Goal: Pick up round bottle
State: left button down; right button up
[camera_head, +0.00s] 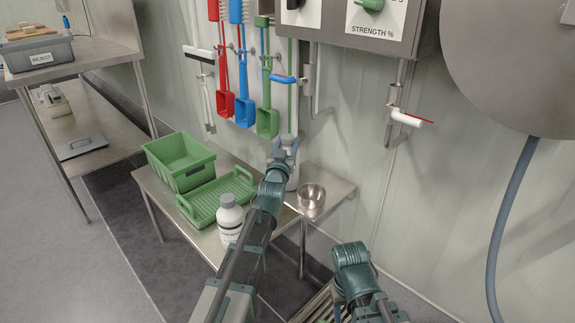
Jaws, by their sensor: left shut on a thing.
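My left gripper (282,154) reaches over the steel table to its back edge by the wall. It is shut on a pale round bottle (293,180), which is mostly hidden behind the gripper; its top shows just above the jaws. I cannot tell whether its base touches the table.
A green crate (180,183) and a green basket-like tray (217,197) stand on the steel table (155,188). A steel bowl (311,197) is right of the held bottle. Coloured brushes and scoops (245,105) hang above. Another bench (90,55) is at the left.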

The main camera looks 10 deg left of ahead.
pick_arm(q)
jog(key=shift+r, duration=0.15)
notch_tip(320, 180, up, 10)
jog(key=p, duration=1)
jog(key=c, duration=0.8)
grip_release()
jog(key=shift+c, duration=0.2)
grip_shut()
